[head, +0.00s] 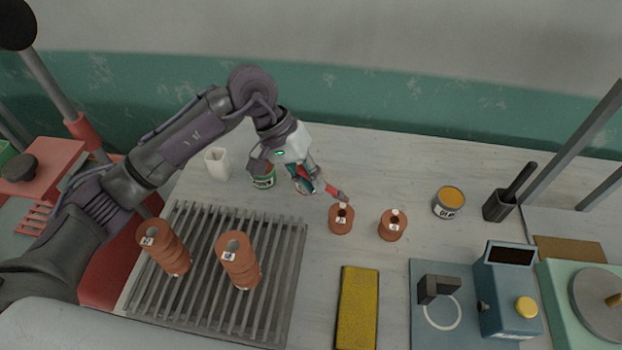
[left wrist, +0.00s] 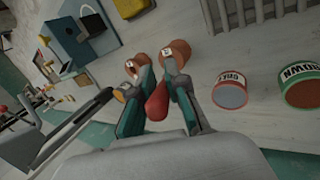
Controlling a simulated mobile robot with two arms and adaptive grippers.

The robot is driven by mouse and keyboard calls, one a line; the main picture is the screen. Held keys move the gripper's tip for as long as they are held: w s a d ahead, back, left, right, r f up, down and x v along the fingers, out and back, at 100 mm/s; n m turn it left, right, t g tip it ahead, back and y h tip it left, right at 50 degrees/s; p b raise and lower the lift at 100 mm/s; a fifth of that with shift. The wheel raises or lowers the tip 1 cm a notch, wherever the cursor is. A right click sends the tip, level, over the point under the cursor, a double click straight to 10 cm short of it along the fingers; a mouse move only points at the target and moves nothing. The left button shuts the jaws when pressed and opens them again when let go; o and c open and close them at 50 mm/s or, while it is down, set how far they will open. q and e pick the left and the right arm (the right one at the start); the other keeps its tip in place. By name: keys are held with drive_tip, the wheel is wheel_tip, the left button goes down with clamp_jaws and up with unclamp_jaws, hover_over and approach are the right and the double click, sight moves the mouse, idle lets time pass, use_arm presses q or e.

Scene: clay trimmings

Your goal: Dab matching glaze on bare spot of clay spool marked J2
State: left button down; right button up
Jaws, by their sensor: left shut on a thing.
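My left gripper (head: 322,186) is shut on a red tool (head: 338,194), which looks like a dabber; its rounded red end also shows between the fingers in the left wrist view (left wrist: 157,103). The tool reaches toward a brown clay spool (head: 341,222) with a white tag; I cannot tell whether they touch. A second tagged spool (head: 391,228) stands to its right. The tags are too small to read surely, and I cannot make out a bare spot. Glaze cans include one marked BROWN (left wrist: 303,88), a red-labelled one (left wrist: 230,92) and an orange-topped one (head: 449,202). My right gripper is out of view.
A yellow pad (head: 357,305), blue box (head: 508,290) and dark holder (head: 497,207) lie to the right. The bench between spools and pad is clear.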

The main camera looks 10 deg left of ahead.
use_arm(q)
drive_tip(key=shift+f+b, duration=0.4)
drive_tip(key=shift+b, duration=0.2)
idle(1.0)
idle(0.8)
drive_tip(key=shift+b, duration=0.75)
idle(1.1)
